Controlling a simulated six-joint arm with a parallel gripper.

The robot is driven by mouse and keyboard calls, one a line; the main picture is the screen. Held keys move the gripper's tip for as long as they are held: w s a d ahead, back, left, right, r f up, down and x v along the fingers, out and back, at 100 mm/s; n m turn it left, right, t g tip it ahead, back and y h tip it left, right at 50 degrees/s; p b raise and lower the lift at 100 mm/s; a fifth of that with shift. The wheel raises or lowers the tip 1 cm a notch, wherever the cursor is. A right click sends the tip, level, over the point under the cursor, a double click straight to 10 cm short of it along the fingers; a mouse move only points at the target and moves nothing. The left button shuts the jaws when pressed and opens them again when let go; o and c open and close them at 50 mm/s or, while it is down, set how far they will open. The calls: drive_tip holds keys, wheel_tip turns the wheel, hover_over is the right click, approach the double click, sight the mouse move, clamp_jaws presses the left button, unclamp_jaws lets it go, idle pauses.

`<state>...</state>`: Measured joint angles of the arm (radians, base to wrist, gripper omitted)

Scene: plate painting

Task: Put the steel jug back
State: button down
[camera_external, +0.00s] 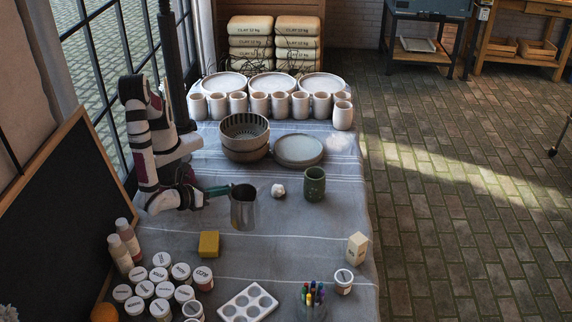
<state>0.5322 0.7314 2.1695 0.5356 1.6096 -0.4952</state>
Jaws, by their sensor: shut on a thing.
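The steel jug (244,208) is a grey metal pitcher near the middle of the cloth-covered table. It looks upright, with its handle side toward my arm on the left. My gripper (226,190) reaches in from the left and is shut on the jug near its handle and upper rim. The fingertips are partly hidden against the jug. I cannot tell whether the jug's base touches the cloth.
A green cup (314,185) and a small white lump (278,190) are right of the jug. Stacked bowls (245,152) and grey plates (298,151) stand behind. A yellow sponge (208,244), paint jars (183,293) and a palette (248,303) lie in front.

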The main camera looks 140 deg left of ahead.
sight(248, 192)
drive_tip(key=a+f, duration=0.4)
drive_tip(key=f, duration=0.1)
drive_tip(key=w+a+f, duration=0.1)
drive_tip(key=a+f, duration=0.1)
drive_tip(key=f, duration=0.1)
drive_tip(key=shift+w+a+f, duration=0.1)
drive_tip(key=shift+a, duration=0.3)
drive_tip(key=c, duration=1)
unclamp_jaws()
